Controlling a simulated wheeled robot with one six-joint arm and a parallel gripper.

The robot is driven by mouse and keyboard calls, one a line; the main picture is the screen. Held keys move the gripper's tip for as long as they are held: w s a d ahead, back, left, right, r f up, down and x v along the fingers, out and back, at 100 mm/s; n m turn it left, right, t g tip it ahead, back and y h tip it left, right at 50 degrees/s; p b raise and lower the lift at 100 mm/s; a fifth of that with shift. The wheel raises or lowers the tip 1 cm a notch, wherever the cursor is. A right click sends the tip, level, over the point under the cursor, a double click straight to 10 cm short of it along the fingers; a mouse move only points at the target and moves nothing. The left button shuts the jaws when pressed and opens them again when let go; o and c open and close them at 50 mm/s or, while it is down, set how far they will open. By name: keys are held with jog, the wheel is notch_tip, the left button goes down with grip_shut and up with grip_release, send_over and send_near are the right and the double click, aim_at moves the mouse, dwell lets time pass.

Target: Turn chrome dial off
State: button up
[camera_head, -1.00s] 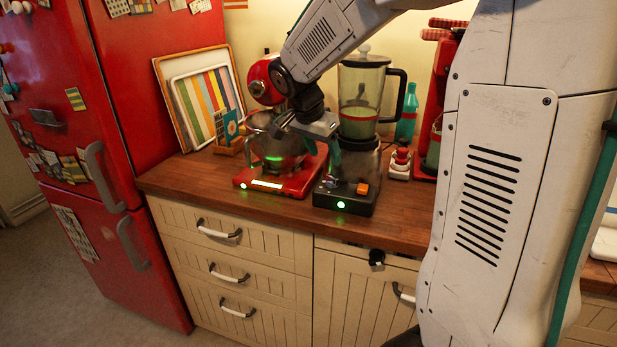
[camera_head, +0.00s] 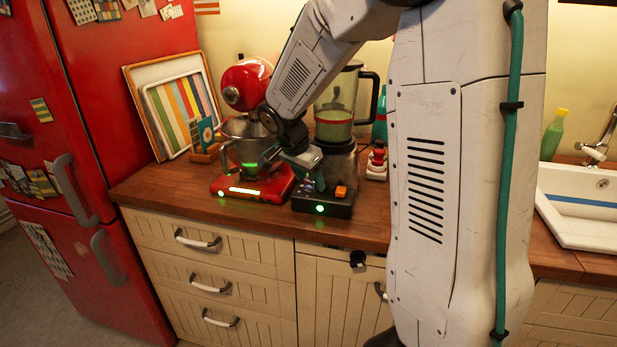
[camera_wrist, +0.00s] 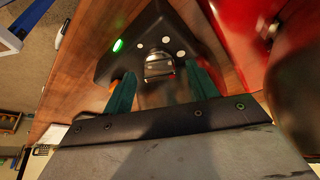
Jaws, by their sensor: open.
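The chrome dial (camera_wrist: 159,65) sits on the front of the black blender base (camera_head: 325,205). In the wrist view it lies between the tips of my two teal fingers. My gripper (camera_wrist: 159,78) is open around the dial, with a gap visible at the sides; I cannot tell whether either finger touches it. In the head view my gripper (camera_head: 308,172) is at the front left of the blender base and largely hides the dial. A green light (camera_wrist: 118,45) glows on the base. An orange switch (camera_head: 341,191) is to the right of the dial.
A red stand mixer (camera_head: 250,190) with a steel bowl stands close on the left. The blender jug (camera_head: 335,105) rises behind my gripper. Worktop (camera_head: 160,190) is clear at the front left.

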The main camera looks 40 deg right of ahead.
jog(key=c, duration=1)
jog(key=shift+n, duration=0.4)
jog(key=n+t, duration=0.1)
jog(key=n, duration=0.2)
jog(key=shift+s+n+t, duration=0.15)
jog(key=shift+n+t, duration=0.25)
jog(key=n, duration=0.2)
jog(key=n+t+y, duration=0.1)
jog(key=n, duration=0.1)
jog(key=shift+d+n+y, duration=0.15)
jog(key=shift+n+y, duration=0.15)
jog(key=n+y, duration=0.1)
jog(key=n, duration=0.3)
jog(key=shift+s+d+t+y, duration=0.1)
jog(key=shift+d+t+y, duration=0.05)
jog(key=shift+t+y, duration=0.25)
jog(key=n+y, duration=0.1)
jog(key=n, duration=0.3)
jog(key=shift+n+y, duration=0.3)
jog(key=shift+n, duration=0.2)
